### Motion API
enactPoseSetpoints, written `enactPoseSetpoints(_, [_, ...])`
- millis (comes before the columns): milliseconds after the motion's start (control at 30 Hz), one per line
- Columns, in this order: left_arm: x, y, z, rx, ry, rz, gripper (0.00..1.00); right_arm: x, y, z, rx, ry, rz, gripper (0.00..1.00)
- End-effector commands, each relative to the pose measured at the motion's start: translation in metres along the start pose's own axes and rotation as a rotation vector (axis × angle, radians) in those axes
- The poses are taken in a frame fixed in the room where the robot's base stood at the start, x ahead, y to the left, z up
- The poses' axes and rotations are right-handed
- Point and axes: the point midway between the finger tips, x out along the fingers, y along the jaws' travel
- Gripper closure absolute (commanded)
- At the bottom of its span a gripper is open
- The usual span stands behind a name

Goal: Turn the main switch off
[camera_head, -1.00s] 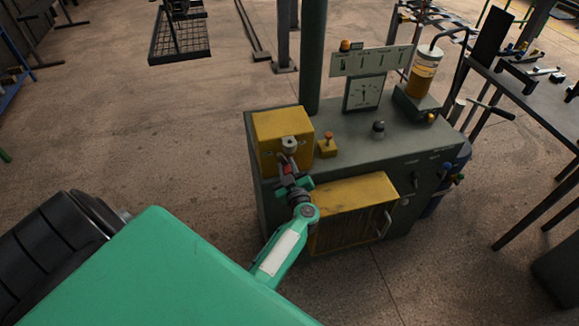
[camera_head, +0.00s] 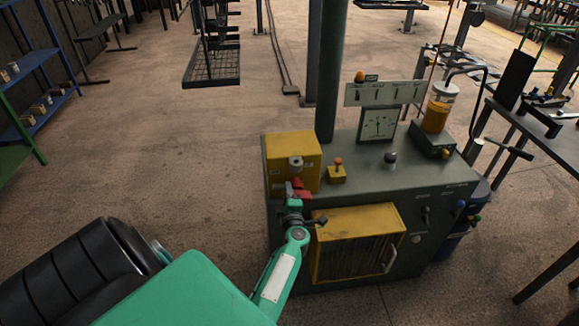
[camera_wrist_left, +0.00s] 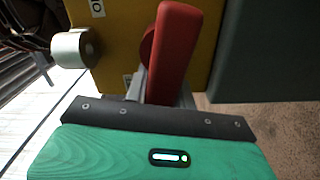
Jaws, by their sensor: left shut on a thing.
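The main switch is a yellow box (camera_head: 292,150) on the left end of the dark green machine cabinet, with a grey round knob (camera_head: 295,163) on its front. A red handle (camera_head: 302,191) shows low on the box front, below the knob. My left gripper (camera_head: 291,192) is at the handle and shut on it. In the left wrist view the red handle (camera_wrist_left: 174,60) stands large in front of the yellow face, with the round knob (camera_wrist_left: 72,47) to its left. The fingertips are mostly hidden behind the handle. My right gripper is not in view.
A yellow guard (camera_head: 358,222) with a grille sits on the cabinet front, right of my left arm. A small yellow button box (camera_head: 337,174), a dial gauge (camera_head: 378,124) and an orange-filled jar (camera_head: 438,106) stand on top. A green post (camera_head: 332,70) rises behind.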

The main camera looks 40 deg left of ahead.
Motion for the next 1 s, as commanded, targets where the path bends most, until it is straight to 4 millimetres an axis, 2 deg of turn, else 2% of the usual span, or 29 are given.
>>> enactPoseSetpoints(33, [-0.006, -0.011, 0.008, -0.031, -0.018, -0.013, 1.0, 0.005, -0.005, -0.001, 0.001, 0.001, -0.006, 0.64])
enactPoseSetpoints(167, [-0.005, -0.012, 0.009, -0.107, -0.019, -0.013, 1.0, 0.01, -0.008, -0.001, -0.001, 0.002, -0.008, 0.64])
enactPoseSetpoints(400, [-0.005, -0.012, 0.009, -0.195, -0.018, -0.013, 1.0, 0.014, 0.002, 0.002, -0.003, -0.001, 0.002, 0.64])
enactPoseSetpoints(967, [-0.005, -0.011, 0.01, -0.228, -0.019, -0.012, 1.0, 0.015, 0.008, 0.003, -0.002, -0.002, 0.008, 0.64])
enactPoseSetpoints(1000, [-0.005, -0.011, 0.01, -0.228, -0.019, -0.012, 0.71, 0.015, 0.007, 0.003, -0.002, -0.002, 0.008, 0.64])
